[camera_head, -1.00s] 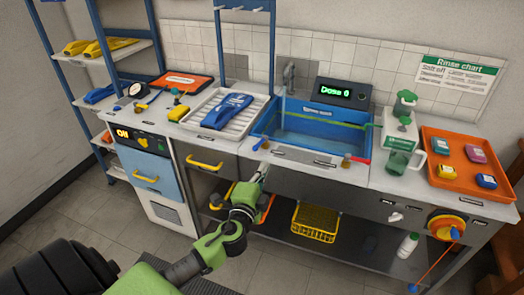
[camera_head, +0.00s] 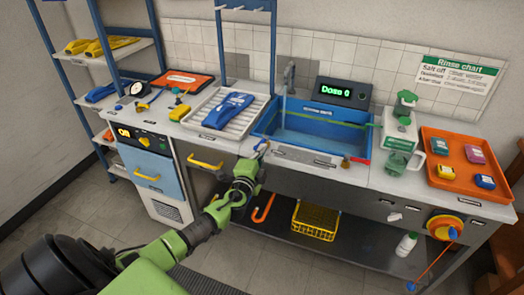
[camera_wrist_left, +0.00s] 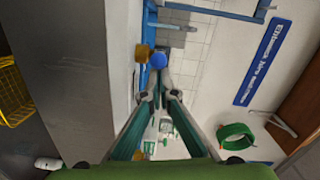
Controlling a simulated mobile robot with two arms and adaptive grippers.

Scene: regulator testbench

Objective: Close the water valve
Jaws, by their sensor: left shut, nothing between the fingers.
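My left arm reaches in from below, and its gripper (camera_head: 258,151) is shut and empty near the front left corner of the blue sink (camera_head: 366,163). In the left wrist view its two fingers (camera_wrist_left: 160,97) converge. A small blue knob (camera_wrist_left: 158,61) and a yellow-orange one (camera_wrist_left: 143,52) lie just beyond the fingertips, apart from them. In the head view a round orange dial (camera_head: 443,225) with a blue handle (camera_head: 453,234) is on the bench front at the lower right, far from my gripper. I cannot tell for sure which fitting is the water valve. My right gripper is out of view.
A white rack (camera_head: 196,119) with a blue tool stands left of the sink. An orange tray (camera_head: 448,148) with small blocks is at the right. A display (camera_head: 342,92) reads "Dose 0". A yellow basket (camera_head: 315,221) sits on the lower shelf. Floor in front is clear.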

